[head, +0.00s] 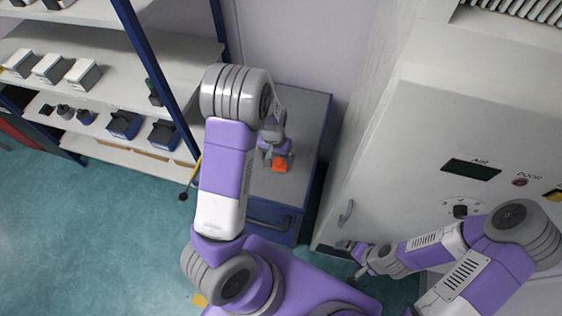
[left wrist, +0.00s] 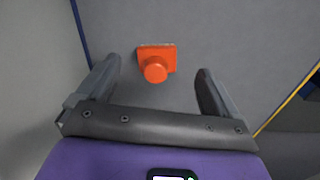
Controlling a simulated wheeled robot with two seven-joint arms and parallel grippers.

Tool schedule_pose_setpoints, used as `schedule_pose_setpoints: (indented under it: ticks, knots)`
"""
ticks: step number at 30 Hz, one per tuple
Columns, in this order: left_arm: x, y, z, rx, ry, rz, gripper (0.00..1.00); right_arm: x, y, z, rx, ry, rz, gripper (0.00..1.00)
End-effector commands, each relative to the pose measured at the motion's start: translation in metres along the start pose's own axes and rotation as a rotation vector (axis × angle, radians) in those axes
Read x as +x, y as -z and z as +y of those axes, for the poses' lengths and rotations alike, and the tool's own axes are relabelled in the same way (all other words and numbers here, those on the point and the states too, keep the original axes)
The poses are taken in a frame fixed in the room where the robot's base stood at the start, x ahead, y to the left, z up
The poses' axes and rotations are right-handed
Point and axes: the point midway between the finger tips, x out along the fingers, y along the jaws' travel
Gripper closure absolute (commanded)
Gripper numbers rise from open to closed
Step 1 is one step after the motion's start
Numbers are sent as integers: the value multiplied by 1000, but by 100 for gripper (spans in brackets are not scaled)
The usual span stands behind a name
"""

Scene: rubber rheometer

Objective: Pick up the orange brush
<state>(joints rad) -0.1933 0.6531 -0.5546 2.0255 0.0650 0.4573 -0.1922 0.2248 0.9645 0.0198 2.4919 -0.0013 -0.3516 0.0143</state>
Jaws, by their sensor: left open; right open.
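The orange brush (head: 280,165) is on the grey top of a cabinet (head: 303,125). The left wrist view shows it as a flat orange block with a round knob-like handle (left wrist: 155,69) pointing towards the camera. My left gripper (head: 275,155) is above the cabinet top, close to the brush. Its two fingers are apart and empty, with the brush seen between and beyond their tips in the left wrist view. The exact height gap cannot be told. My right gripper (head: 359,262) is open near the front of the large machine, away from the brush.
A shelf rack (head: 110,60) with blue posts, boxes and blue bins stands at the left. A tall white machine (head: 420,140) with a display rises close at the right of the cabinet. The cabinet top around the brush is clear.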

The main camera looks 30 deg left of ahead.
Motion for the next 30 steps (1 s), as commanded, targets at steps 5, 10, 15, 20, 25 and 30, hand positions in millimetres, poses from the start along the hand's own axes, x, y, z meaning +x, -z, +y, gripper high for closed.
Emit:
schedule_pose_setpoints:
  ticks: [5, 10, 15, 20, 25, 30]
  knots:
    - [27, 7, 0, 0, 1, -2, 6, 4, 1, 1, 0, 0, 1, 0]
    - [48, 8, 1, -1, 0, -2, 6, 6, 1, 2, 0, 0, 2, 0]
    - [52, 9, 1, 0, 0, 1, 6, 6, 1, 2, 0, 0, 2, 0]
    - [52, 9, 1, 0, 0, 2, 10, 6, 1, 2, 0, 0, 2, 0]
    - [52, 9, 1, 0, 0, 1, 36, 6, 1, 2, 0, 0, 2, 0]
    - [52, 9, 1, 0, 0, 1, 62, 6, 1, 2, 0, 0, 2, 0]
